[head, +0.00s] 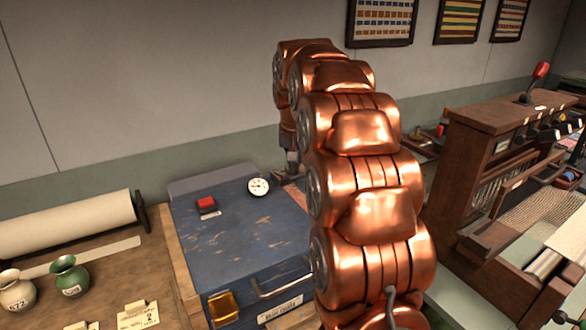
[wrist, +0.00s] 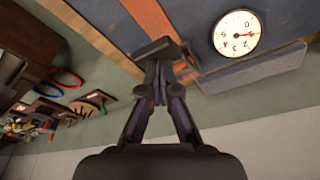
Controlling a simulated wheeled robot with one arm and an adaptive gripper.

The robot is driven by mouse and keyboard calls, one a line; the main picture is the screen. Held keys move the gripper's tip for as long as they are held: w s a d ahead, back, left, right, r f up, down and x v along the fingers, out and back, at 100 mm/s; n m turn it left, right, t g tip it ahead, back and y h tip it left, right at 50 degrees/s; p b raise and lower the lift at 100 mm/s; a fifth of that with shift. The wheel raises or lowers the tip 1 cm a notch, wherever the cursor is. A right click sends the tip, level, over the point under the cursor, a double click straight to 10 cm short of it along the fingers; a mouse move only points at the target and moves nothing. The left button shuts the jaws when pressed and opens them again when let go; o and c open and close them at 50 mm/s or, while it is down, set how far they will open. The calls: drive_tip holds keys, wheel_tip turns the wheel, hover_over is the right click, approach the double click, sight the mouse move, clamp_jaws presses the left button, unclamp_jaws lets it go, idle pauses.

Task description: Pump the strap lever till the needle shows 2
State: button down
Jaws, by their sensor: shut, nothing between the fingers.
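The round white dial (head: 258,187) lies on the blue worn chest top, left of my gripper (head: 291,172). In the wrist view the dial (wrist: 236,34) shows upside down, with a red needle; its exact reading is too small to tell. My gripper (wrist: 160,62) is shut and empty, low over the chest. A dark grey block (wrist: 152,49) shows right at the fingertips; I cannot tell whether it is the lever's end or whether the fingers touch it. An orange strap (wrist: 150,22) runs along the blue surface beside it. My arm hides most of this area in the head view.
A red button (head: 206,203) sits on the blue chest (head: 240,235), left of the dial. Green (head: 70,276) and cream (head: 16,291) vases and a paper roll (head: 75,235) stand to the left. A wooden cabinet (head: 490,140) with a loom stands close on the right.

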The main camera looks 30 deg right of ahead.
drive_tip(key=shift+w+d+p+v, duration=0.2)
drive_tip(key=shift+p+v, duration=0.15)
drive_tip(key=shift+v, duration=0.8)
drive_tip(key=shift+w+d+p+v, duration=0.1)
drive_tip(key=shift+w+p+v, duration=0.25)
drive_tip(key=shift+v, duration=0.75)
drive_tip(key=shift+w+d+p+v, duration=0.15)
drive_tip(key=shift+p+v, duration=0.25)
drive_tip(key=shift+v, duration=0.75)
drive_tip(key=shift+r, duration=0.2)
drive_tip(key=shift+a+p+x, duration=0.15)
drive_tip(key=shift+p+x, duration=0.4)
drive_tip(key=shift+x, duration=0.4)
drive_tip(key=shift+a+p+x, duration=0.1)
drive_tip(key=shift+p+x, duration=0.4)
drive_tip(key=shift+x, duration=0.45)
drive_tip(key=shift+f, duration=0.15)
